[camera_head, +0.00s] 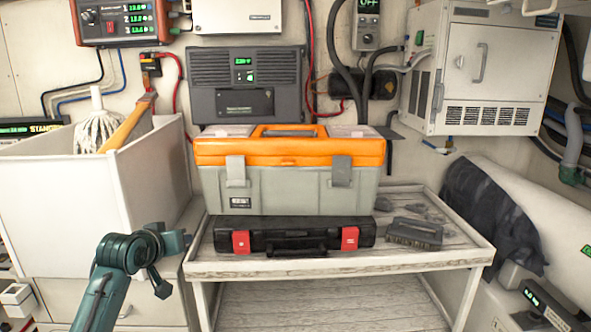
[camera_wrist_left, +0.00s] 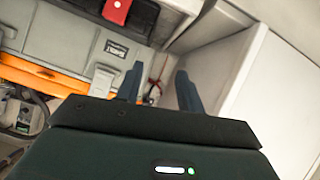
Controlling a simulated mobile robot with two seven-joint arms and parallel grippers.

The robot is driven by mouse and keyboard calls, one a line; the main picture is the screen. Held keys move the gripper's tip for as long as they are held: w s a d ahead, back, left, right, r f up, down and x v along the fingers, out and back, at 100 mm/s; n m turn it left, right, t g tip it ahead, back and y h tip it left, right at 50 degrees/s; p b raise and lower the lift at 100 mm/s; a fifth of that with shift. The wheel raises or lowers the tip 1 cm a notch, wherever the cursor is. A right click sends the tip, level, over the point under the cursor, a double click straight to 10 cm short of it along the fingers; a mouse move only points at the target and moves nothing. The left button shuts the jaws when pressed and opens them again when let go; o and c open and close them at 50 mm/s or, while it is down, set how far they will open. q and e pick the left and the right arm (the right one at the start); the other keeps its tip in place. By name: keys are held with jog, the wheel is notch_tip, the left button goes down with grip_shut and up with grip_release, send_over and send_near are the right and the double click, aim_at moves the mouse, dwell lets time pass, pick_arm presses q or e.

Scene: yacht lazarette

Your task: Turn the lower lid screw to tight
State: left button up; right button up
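No lid screw can be made out clearly in either view. A grey wall unit (camera_head: 220,75) with a small green display hangs at the back, above and behind the toolbox. It has a darker cover plate (camera_head: 245,103) on its lower part; any screws on it are too small to tell. My left gripper (camera_wrist_left: 158,86) is open and empty in the left wrist view, its two fingers apart. In the head view my left arm is low at the left, in front of the white bin and well short of the wall unit. My right gripper is not in view.
An orange and grey toolbox (camera_head: 290,185) stands on a black case (camera_head: 290,236) on the wooden trolley (camera_head: 340,264). A brush (camera_head: 414,233) lies to their right. A white bin (camera_head: 60,205) holds a mop. A white cabinet (camera_head: 490,75) hangs at right.

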pick_arm(q)
jog(key=s+d+f+m, duration=0.25)
jog(key=s+f, duration=0.45)
jog(key=f, duration=0.5)
jog(key=s+d+f+m+h, duration=0.1)
jog(key=s+d+f, duration=0.2)
jog(key=s, duration=0.6)
jog(key=s+d+f+g, duration=0.1)
jog(key=s+d+f, duration=0.2)
jog(key=s+f, duration=0.4)
jog(key=s+d+f+m+h, duration=0.1)
jog(key=s+d+f, duration=0.3)
jog(key=s, duration=0.8)
jog(key=shift+s+f+m+g+h, duration=0.2)
jog(key=shift+f+m+g+h, duration=0.1)
jog(key=shift+f+m, duration=0.1)
